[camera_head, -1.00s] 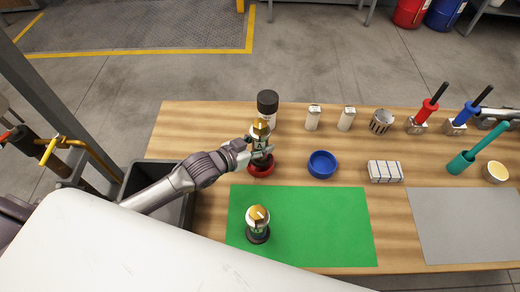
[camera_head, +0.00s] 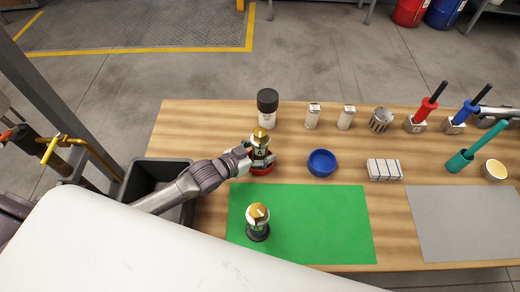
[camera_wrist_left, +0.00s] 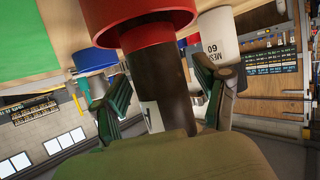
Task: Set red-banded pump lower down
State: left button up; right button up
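The pump (camera_head: 260,150), with a gold top and a white label marked A, stands upright at the red dish (camera_head: 261,169). My left gripper (camera_head: 262,158) is around it, one finger on each side. In the left wrist view, the fingers (camera_wrist_left: 165,75) close on the dark, lower-looking body (camera_wrist_left: 162,75), with red (camera_wrist_left: 150,30) around its base. Whether the base rests fully in the dish is hard to tell. A second gold-topped pump (camera_head: 257,226) stands on the green mat (camera_head: 320,225). My right gripper is out of view.
A black-capped bottle (camera_head: 267,108) stands behind the held pump. A striped block (camera_head: 385,170) and grey mat (camera_head: 460,225) lie farther right. The green mat's right half is clear.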

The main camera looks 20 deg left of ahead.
aim_at(254, 154)
pick_arm(q)
jog(key=shift+s+r, duration=0.1)
jog(key=shift+r, duration=0.05)
jog(key=b+v, duration=0.1)
jog(key=v, duration=0.5)
jog(key=shift+s+a, duration=0.15)
jog(key=shift+a, duration=0.05)
jog(key=shift+s+a+r, duration=0.2)
jog(key=shift+s+r, duration=0.1)
jog(key=shift+s, duration=0.05)
